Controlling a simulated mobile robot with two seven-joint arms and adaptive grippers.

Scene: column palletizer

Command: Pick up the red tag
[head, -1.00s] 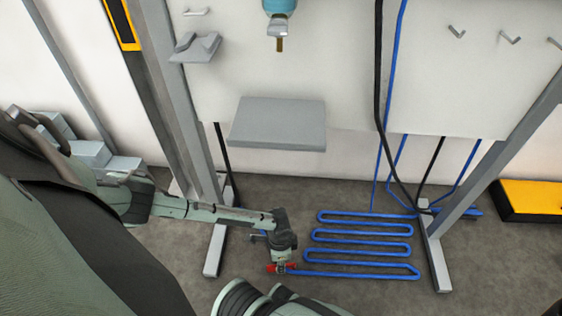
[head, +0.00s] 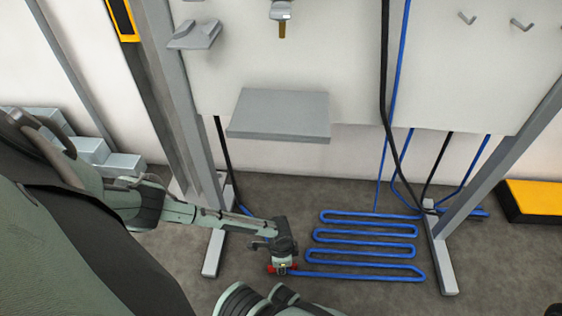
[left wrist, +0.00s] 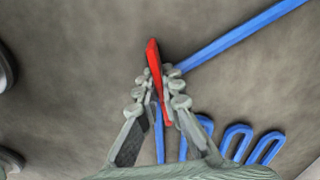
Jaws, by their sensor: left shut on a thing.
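The red tag (left wrist: 154,62) is a thin, flat red piece between the two fingers of my left gripper (left wrist: 163,93) in the left wrist view. The fingers are shut on it, and its end sticks out past the fingertips. In the head view the left gripper (head: 282,267) is low over the floor, at the left end of the blue hose's front run. Small red parts of the tag show on both sides of it there. The rest of the tag is hidden by the gripper. My right gripper is not in view.
The blue hose (head: 365,234) lies in flat loops on the floor right of the left gripper. Grey frame legs (head: 441,262) stand either side. A grey shelf (head: 279,115) juts from the white panel above. A yellow-topped box (head: 533,197) is at the right.

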